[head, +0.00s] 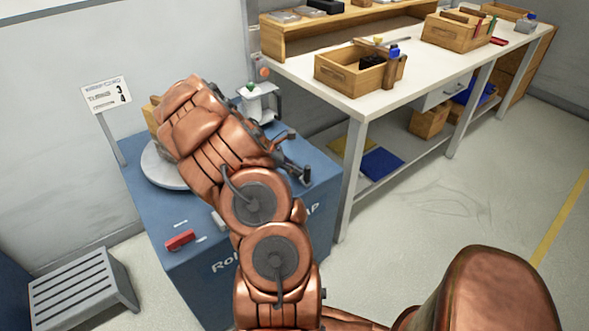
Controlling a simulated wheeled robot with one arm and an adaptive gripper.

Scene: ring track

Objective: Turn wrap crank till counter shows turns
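A small white sign (106,94) on a post stands at the left rear of the blue cabinet (185,255). Its print is mostly too small to read; the digits look like 3 above 4. A round pale turntable (160,172) lies on the cabinet, partly covered by my copper arm. A white device (259,104) with a green top and a dark side handle stands at the cabinet's back right. My gripper (292,156) shows as dark finger parts at the cabinet's right side, below this device. Whether it holds anything is unclear. I cannot make out the wrap crank.
A red block (180,239) lies on the cabinet's front edge. A grey slatted step (80,287) stands on the floor at left. A long white workbench (420,75) with wooden boxes stands close on the right. The floor (440,205) at right is clear.

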